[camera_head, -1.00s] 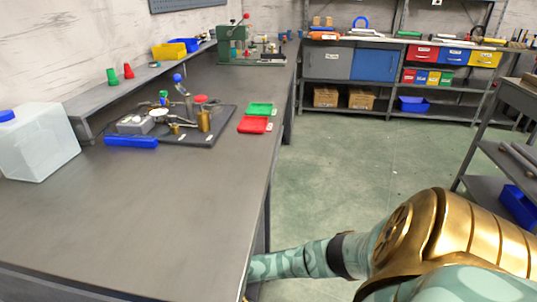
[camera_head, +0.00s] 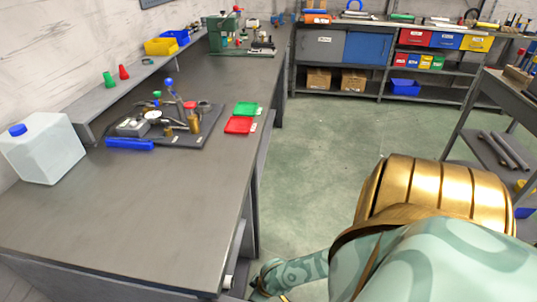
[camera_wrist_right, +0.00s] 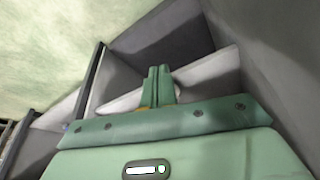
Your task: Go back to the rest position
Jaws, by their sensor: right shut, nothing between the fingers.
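My right gripper (camera_wrist_right: 160,86) shows in the right wrist view with its two green fingers together and nothing between them. Grey panels of what looks like the bench's underside or shelving lie beyond the fingertips, and green floor shows at the upper left. In the head view my right arm comes in from the lower right and reaches down beside the front right edge of the workbench (camera_head: 130,215); its gripper is not clearly visible there. My left gripper is in neither view.
On the bench stand a white jug (camera_head: 45,150), a dark mat (camera_head: 185,139) with tools, a green tray (camera_head: 246,108), a red tray (camera_head: 240,124) and a green machine (camera_head: 222,35). A shelf cart (camera_head: 490,150) stands right. Open floor (camera_head: 330,150) lies between.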

